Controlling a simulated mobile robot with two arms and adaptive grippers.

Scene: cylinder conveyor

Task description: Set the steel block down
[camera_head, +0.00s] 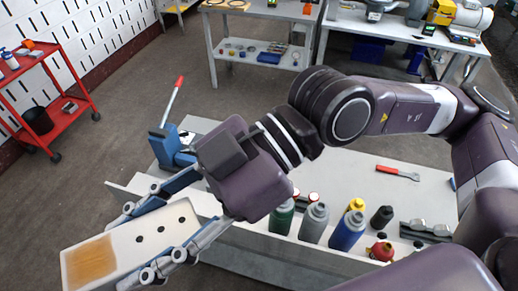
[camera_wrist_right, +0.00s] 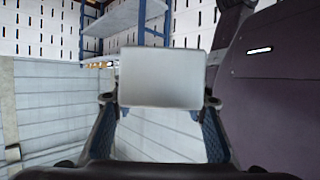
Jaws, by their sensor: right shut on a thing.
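The steel block (camera_head: 178,218) is a long pale slab with a row of dark holes and a tan patch at its far left end. My right gripper (camera_head: 138,243) is shut on it, with one finger along each long side. The block is tilted in the picture and appears held in the air, with floor visible around its outer end. In the right wrist view the block (camera_wrist_right: 161,78) shows as a plain light grey face between the two fingers (camera_wrist_right: 161,103). My left gripper is not in view.
A red cart (camera_head: 62,112) stands at left. Tables stand at the back. Grey floor (camera_head: 125,110) is open between.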

